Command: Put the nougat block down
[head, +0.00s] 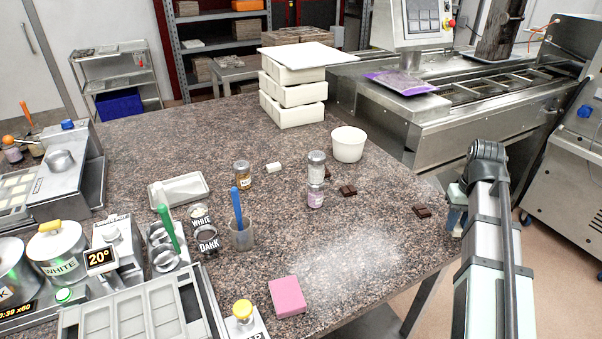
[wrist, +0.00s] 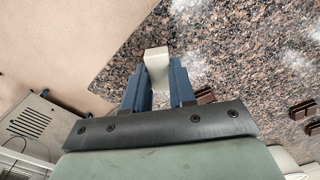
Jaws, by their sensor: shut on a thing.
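My gripper (wrist: 158,85) is shut on a cream block, the nougat block (wrist: 157,70), in the wrist view. In the head view my gripper (head: 456,208) is at the table's right edge, beside a dark chocolate piece. The held block cannot be made out clearly there. I cannot tell how high the block is above the granite table (head: 300,235). A small white block (head: 273,167) lies apart on the table in the head view.
Chocolate pieces (head: 348,190) lie left of my gripper, one (head: 422,211) close by. Jars (head: 316,180), a white tub (head: 348,144), a pink block (head: 287,296) and stacked white moulds (head: 293,85) stand farther off. A powdery patch of table at front centre is clear. The floor lies beyond the right edge.

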